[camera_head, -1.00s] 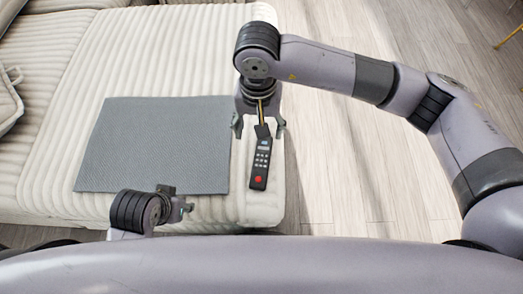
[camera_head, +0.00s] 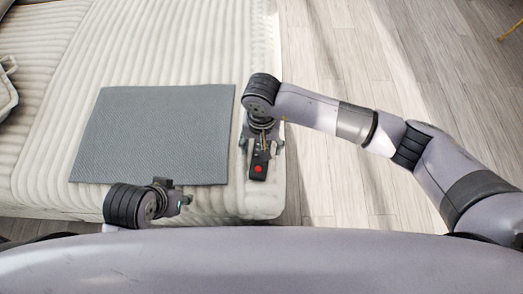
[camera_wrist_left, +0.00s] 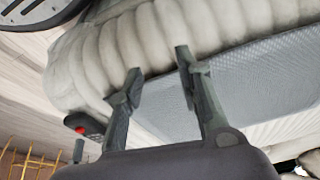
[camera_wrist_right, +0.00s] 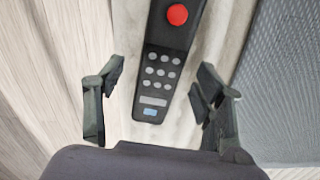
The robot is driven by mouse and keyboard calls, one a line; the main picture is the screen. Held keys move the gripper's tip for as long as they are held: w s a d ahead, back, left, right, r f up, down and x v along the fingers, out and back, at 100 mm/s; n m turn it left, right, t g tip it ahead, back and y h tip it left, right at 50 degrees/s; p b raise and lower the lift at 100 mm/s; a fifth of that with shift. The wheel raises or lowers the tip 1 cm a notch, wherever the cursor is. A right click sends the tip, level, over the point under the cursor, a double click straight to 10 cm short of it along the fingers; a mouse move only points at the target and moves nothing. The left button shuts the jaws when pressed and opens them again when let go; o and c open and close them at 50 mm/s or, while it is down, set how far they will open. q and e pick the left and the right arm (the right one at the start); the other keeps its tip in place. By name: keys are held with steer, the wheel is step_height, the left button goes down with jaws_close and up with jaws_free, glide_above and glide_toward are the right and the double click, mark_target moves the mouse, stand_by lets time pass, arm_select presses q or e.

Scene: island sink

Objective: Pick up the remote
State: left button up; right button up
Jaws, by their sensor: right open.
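The remote (camera_head: 258,168) is black with a red button and lies on the light ribbed sofa seat, right of a grey mat. The right wrist view shows the remote (camera_wrist_right: 166,60) with its keypad and red button. My right gripper (camera_head: 261,147) is over the remote, covering its far part. In the right wrist view its fingers (camera_wrist_right: 158,100) are open, one on each side of the remote and apart from it. My left gripper (camera_head: 182,198) is at the sofa's near edge, left of the remote. Its fingers (camera_wrist_left: 158,82) are spread and empty in the left wrist view.
The grey mat (camera_head: 155,135) lies flat on the ribbed sofa (camera_head: 190,45). The sofa's right edge is close beside the remote. Wooden floor (camera_head: 350,190) is open to the right. A cushion (camera_head: 5,90) is at the far left.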

steer(key=shift+f, duration=0.6)
steer(key=shift+c, duration=0.5)
steer(key=c, duration=1.2)
